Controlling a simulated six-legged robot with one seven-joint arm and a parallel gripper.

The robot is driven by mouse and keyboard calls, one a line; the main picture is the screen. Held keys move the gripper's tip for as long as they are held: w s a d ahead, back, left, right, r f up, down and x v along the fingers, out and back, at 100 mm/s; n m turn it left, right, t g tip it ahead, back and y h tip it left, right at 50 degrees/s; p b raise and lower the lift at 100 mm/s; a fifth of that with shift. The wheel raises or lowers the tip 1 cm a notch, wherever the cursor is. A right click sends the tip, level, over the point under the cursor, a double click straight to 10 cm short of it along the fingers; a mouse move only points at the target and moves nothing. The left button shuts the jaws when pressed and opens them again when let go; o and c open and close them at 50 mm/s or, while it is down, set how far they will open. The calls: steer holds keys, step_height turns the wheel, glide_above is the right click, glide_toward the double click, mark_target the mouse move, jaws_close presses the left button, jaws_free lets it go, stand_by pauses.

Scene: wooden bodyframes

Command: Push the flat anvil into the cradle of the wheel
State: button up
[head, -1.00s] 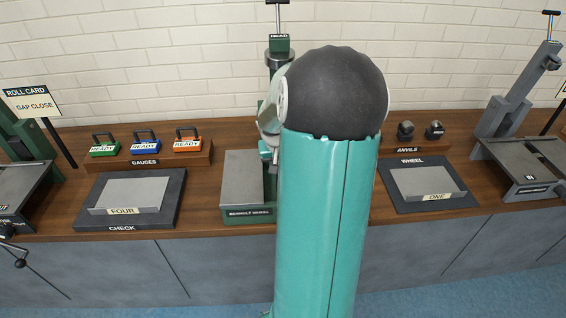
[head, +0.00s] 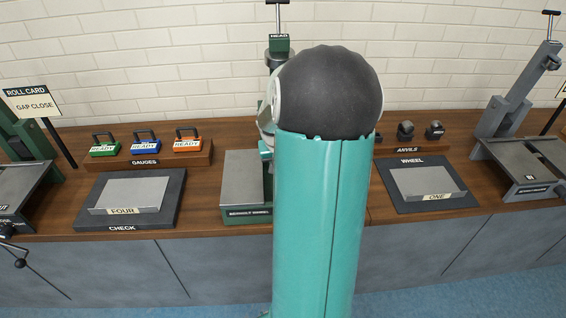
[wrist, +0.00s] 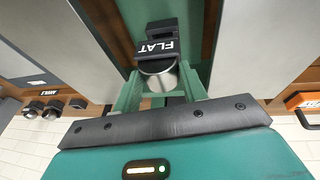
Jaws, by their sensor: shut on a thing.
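The flat anvil (wrist: 158,50) shows in the wrist view as a dark block lettered FLAT with a steel roller beside it. My gripper (wrist: 160,72) is shut on it, one finger on each side. The wheel (head: 246,212) stands at the middle of the bench in the head view, with a green frame and a grey plate. Its green frame (wrist: 230,40) also shows around the anvil in the wrist view. My arm covers the gripper, the anvil and the cradle in the head view. I cannot tell whether the anvil touches the cradle.
On the left are the gauges rack (head: 150,161) and the CHECK pad (head: 98,221). On the right are the WHEEL pad (head: 390,186) and the ANVILS rack (head: 405,150), holding two dark anvils. A HEAD post (head: 279,44) rises behind my arm.

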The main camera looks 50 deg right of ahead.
steer(key=shift+f, duration=1.55)
steer(key=o, duration=1.4)
steer(key=shift+c, duration=0.2)
steer(key=shift+f, duration=0.1)
steer(key=v, duration=1.4)
steer(key=w+a+r+n+t, duration=0.1)
steer(key=w+a+r+n, duration=0.2)
steer(key=a, duration=0.9)
steer(key=s+a+r+n+t+y, duration=0.1)
steer(key=s+a+n, duration=0.1)
steer(key=a, duration=0.6)
steer(key=s+a+r+n+t+y, duration=0.1)
steer(key=s+a, duration=0.3)
steer(key=a, duration=0.4)
steer(key=s+a+r+n+t+y, duration=0.1)
steer(key=s+a+r+n, duration=0.1)
steer(key=a, duration=0.6)
steer(key=shift+s+n+t+y, duration=0.3)
steer(key=shift+s+n, duration=0.2)
steer(key=shift+n, duration=0.2)
